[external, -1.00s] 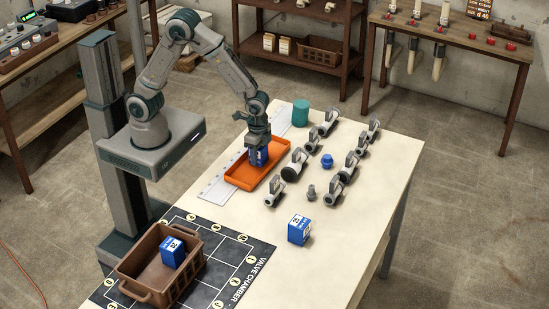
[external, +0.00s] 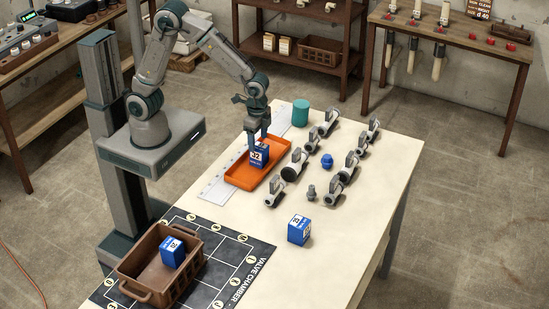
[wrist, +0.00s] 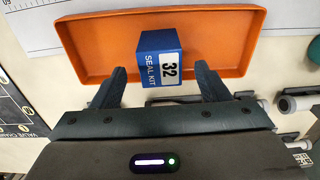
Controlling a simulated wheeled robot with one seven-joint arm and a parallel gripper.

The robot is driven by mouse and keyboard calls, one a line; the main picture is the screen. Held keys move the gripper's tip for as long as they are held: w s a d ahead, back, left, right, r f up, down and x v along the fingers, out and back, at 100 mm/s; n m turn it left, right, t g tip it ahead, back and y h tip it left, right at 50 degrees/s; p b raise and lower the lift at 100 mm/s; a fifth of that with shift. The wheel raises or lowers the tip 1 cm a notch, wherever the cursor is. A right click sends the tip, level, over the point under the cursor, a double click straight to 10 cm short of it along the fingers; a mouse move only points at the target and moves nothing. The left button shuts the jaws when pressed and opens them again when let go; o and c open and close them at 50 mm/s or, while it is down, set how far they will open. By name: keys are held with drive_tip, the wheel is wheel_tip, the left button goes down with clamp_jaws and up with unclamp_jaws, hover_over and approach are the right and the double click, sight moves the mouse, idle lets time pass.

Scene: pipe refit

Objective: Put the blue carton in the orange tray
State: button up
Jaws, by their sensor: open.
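A blue carton (external: 260,155) with a white label reading 32 stands in the orange tray (external: 243,181). In the wrist view the carton (wrist: 153,42) stands inside the near part of the tray (wrist: 100,40), and its label reads SEAL KIT 32. My gripper (external: 257,136) is open just above the carton. In the wrist view the fingers (wrist: 160,85) are spread to either side of it, with gaps between. A second blue carton (external: 299,230) stands on the table at the front. A third blue carton (external: 172,252) is in the brown crate (external: 190,281).
Several grey valve fittings stand right of the tray, with a blue fitting (external: 327,161) among them. A teal cylinder (external: 300,113) stands behind the tray. A black valve chamber mat (external: 240,255) lies under the crate. The table's front right is mostly clear.

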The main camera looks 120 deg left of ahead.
sight(257, 146)
wheel_tip(257, 146, up, 6)
drive_tip(key=shift+s, duration=0.1)
drive_tip(key=s+d+r+t, duration=0.1)
drive_tip(key=s+d+r, duration=0.2)
drive_tip(key=s, duration=0.6)
drive_tip(key=s+d+r+t, duration=0.2)
drive_tip(key=s+d, duration=0.3)
drive_tip(key=s, duration=0.4)
drive_tip(key=shift+s+r, duration=0.3)
drive_tip(key=shift+r, duration=0.15)
